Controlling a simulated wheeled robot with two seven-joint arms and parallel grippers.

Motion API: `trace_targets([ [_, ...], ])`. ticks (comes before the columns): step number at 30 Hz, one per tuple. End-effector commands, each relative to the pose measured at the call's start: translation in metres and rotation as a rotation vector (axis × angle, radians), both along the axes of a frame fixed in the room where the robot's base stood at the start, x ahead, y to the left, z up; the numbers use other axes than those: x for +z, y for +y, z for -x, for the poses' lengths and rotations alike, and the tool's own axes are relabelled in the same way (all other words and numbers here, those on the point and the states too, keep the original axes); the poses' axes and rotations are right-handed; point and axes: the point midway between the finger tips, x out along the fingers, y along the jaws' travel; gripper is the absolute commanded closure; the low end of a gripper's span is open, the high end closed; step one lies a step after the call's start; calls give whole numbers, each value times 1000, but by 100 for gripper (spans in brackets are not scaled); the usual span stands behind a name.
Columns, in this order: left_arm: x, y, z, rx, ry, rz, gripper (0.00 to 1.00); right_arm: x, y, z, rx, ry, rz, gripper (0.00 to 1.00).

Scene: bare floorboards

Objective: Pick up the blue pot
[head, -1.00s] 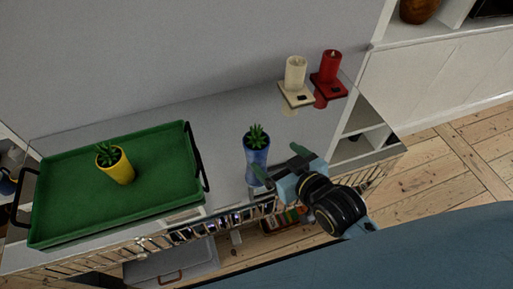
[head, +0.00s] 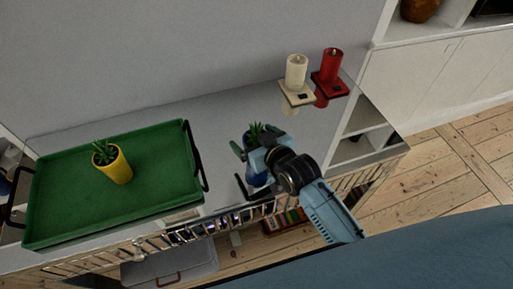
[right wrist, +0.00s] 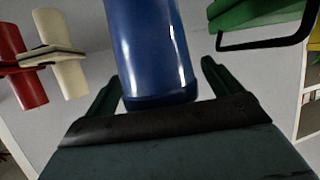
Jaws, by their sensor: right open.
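The blue pot (head: 259,180) holds a small green plant and stands upright on the glossy tabletop. It is partly hidden behind my right gripper in the head view. My right gripper (head: 239,169) is open, with its fingers reaching around the pot's near side. In the right wrist view the blue pot (right wrist: 150,50) rises between the two open fingers of the gripper (right wrist: 160,90). A gap shows on each side, and I cannot tell if either finger touches it. My left gripper is not in view.
A green tray (head: 75,215) with a yellow potted plant (head: 113,165) sits to the left. A cream candle (head: 296,72) and a red candle (head: 331,66) stand on small holders behind, to the right. A metallic lattice edge (head: 180,236) runs along the table front.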

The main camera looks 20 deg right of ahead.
Motion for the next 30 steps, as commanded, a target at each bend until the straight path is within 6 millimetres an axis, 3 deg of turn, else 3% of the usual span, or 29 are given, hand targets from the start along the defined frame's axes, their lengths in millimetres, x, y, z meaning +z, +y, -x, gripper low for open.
trace_targets([
  [4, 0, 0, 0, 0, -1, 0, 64, 0, 0, 0, 0, 0, 0, 10],
  [18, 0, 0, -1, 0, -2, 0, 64, 0, 0, 1, 0, 0, 0, 71],
  [26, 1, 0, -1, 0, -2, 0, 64, 5, 0, 0, 0, -5, -1, 71],
  [30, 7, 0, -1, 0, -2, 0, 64, 24, 0, 0, 0, -8, -2, 71],
])
